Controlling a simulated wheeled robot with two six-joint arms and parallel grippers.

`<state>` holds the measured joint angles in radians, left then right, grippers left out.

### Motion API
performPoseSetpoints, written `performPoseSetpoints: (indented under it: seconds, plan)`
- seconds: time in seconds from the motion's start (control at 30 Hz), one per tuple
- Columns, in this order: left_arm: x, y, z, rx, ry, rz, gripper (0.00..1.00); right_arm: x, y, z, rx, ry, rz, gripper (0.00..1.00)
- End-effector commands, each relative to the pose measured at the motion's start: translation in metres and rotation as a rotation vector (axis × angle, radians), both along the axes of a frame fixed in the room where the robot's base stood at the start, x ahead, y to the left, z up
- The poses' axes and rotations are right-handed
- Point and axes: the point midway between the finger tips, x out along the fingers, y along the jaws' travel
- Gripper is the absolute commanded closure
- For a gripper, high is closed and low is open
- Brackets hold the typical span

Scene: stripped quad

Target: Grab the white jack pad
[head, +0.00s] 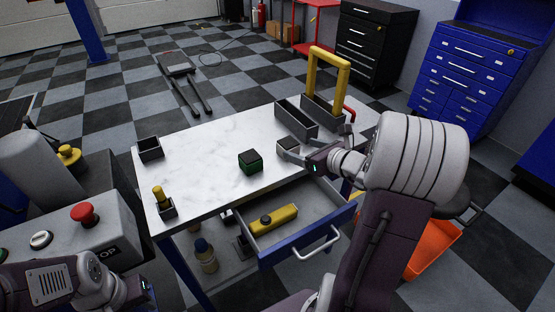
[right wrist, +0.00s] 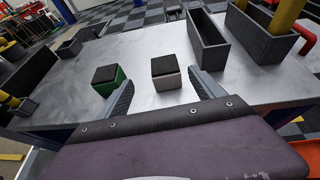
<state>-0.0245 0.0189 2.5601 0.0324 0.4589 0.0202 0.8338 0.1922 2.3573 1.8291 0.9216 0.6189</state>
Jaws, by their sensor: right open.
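The white jack pad (head: 287,146), a small block with a black top, stands on the light worktop near my right gripper (head: 293,150). In the right wrist view the white jack pad (right wrist: 167,74) shows its pale side, just beyond and between the spread fingertips. My right gripper (right wrist: 163,88) is open and empty, with a finger to either side of the line to the pad. A green jack pad (head: 250,161) with a black top stands to the left; it also shows in the right wrist view (right wrist: 108,81). My left gripper (head: 146,290) is at the lower left edge, its fingers unclear.
The worktop (head: 215,150) bears a long grey open bin (head: 296,117), a bin with a yellow handle (head: 328,75) and small bins at the left. Below, an open drawer (head: 322,214) holds a yellow tool (head: 273,219). The worktop's middle left is clear.

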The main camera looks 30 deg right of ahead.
Motion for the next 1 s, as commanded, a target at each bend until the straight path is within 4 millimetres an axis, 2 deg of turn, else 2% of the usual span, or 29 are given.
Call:
performPoseSetpoints:
  seconds: [0.17,0.37,0.57,0.8,1.0]
  plan:
    - [0.0,0.0,-0.001,0.0,0.0,0.0,0.64,0.003,-0.003,0.0,0.01,-0.007,-0.015,0.22]
    - [0.0,0.0,-0.006,0.0,0.0,0.0,0.64,0.031,0.002,-0.013,0.009,-0.005,-0.012,0.22]
    - [0.0,0.0,-0.007,0.0,0.0,0.0,0.64,0.04,0.003,-0.015,0.008,-0.005,-0.012,0.22]
    - [0.0,0.0,-0.011,0.0,0.0,0.0,0.64,0.078,0.008,-0.031,0.007,-0.004,-0.01,0.22]
    - [0.0,0.0,-0.011,0.0,0.0,0.0,0.64,0.085,0.009,-0.032,0.007,-0.005,-0.012,0.22]
